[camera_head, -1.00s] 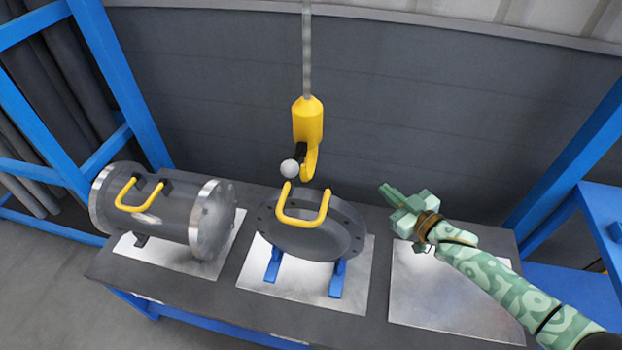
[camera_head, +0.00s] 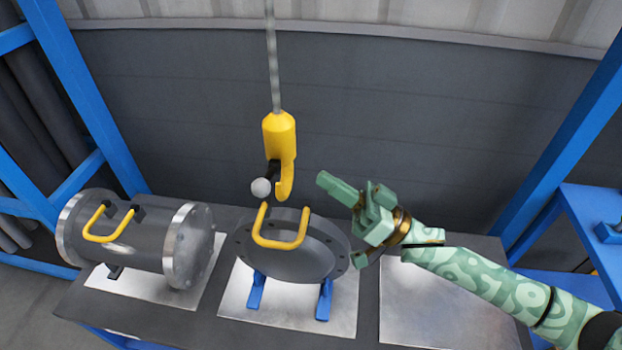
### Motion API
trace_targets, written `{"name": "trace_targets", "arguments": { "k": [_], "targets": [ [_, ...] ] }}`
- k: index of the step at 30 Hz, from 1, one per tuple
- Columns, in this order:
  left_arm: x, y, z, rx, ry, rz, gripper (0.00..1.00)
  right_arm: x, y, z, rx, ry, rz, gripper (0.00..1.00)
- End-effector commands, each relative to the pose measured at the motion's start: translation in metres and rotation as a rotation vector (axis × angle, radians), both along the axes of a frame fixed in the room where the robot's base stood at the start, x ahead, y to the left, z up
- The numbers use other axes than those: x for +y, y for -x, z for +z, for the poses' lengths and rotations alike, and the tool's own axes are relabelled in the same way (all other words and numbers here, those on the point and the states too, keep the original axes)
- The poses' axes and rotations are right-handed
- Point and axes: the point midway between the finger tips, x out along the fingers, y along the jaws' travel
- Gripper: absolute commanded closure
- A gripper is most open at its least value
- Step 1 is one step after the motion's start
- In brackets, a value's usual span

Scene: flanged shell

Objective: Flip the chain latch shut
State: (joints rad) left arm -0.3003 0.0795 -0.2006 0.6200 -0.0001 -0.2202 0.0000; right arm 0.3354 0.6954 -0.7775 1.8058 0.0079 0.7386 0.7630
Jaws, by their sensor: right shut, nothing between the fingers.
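A yellow hook block (camera_head: 279,138) hangs on a grey chain (camera_head: 271,60) above the middle of the table. Its dark latch (camera_head: 269,172) ends in a pale round ball (camera_head: 261,187) that sticks out to the left of the yellow hook (camera_head: 286,182), so the latch stands open. A flanged disc (camera_head: 290,262) with a yellow handle (camera_head: 281,243) stands on blue supports just below the hook. My green right gripper (camera_head: 325,181) is shut and empty, to the right of the hook and apart from it, pointing left. My left gripper is out of view.
A grey flanged cylinder (camera_head: 140,240) with a yellow handle lies on the left of the dark table (camera_head: 190,318). A bare metal plate (camera_head: 430,310) lies at the right. Blue frame posts stand on both sides. The space between gripper and hook is clear.

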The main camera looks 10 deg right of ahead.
Motion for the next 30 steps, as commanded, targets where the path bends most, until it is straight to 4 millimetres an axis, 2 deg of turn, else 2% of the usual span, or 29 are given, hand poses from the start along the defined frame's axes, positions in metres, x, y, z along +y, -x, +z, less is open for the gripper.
{"name": "trace_targets", "arguments": {
  "k": [13,15,21,30],
  "targets": [
    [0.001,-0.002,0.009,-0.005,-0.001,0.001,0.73,0.069,-0.038,0.046,-0.004,-0.002,0.0,1.0],
    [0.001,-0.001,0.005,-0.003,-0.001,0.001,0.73,0.072,-0.035,0.029,0.004,0.001,-0.001,1.0],
    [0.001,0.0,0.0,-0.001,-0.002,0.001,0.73,0.078,-0.03,0.009,0.001,0.002,-0.001,1.0],
    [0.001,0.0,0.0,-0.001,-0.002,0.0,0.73,0.079,-0.028,0.006,-0.001,0.002,-0.001,1.0]
  ]
}}
